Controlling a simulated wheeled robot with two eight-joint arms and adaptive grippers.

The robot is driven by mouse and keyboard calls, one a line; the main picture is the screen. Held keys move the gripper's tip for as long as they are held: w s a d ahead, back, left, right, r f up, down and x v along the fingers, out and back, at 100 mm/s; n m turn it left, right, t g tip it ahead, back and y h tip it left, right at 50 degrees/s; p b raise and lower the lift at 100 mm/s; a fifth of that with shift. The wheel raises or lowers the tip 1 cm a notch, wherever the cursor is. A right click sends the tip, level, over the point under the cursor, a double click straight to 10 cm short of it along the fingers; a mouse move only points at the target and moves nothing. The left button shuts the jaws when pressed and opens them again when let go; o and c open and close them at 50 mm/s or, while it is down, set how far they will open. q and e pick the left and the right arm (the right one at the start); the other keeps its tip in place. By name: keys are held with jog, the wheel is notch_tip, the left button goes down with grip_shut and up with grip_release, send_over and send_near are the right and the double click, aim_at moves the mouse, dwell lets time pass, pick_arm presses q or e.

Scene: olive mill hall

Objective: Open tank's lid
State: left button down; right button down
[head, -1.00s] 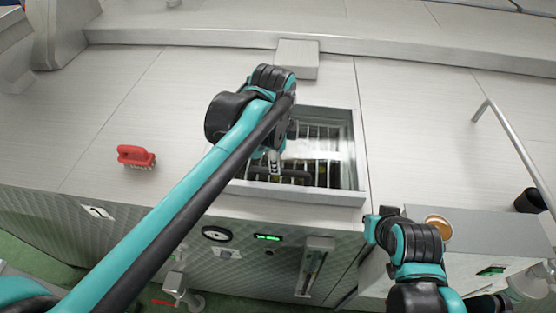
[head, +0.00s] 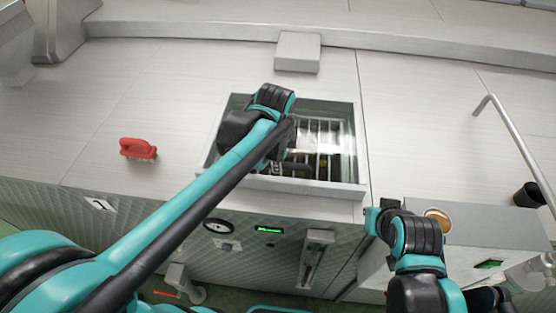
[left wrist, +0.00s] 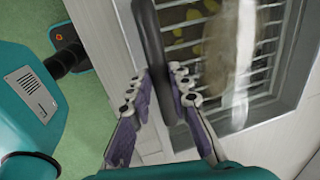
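The tank (head: 360,150) is a rectangular opening in the pale counter with a raised metal rim. Its see-through lid (head: 335,135) looks shut, with a metal grid and glare showing through. The lid's dark bar handle (head: 297,170) is near the front edge; it also shows in the left wrist view (left wrist: 150,35). My left gripper (head: 279,167) is over the front of the lid.
A red brush (head: 137,148) lies on the counter left of the tank. A grey block (head: 298,52) stands behind it. A gauge (head: 218,225) and a green display (head: 269,229) are on the front panel. At right are a metal rail (head: 515,135) and a dark cup (head: 528,195).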

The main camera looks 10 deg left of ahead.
pick_arm(q)
jog(key=w+r+g+p, duration=0.1)
jog(key=w+r+p, duration=0.3)
jog(key=r, duration=0.6)
jog(key=w+r+g+p, duration=0.1)
jog(key=w+r+p, duration=0.3)
jog(key=w+r, duration=0.4)
notch_tip(320, 180, up, 3)
jog(key=shift+g, duration=0.3)
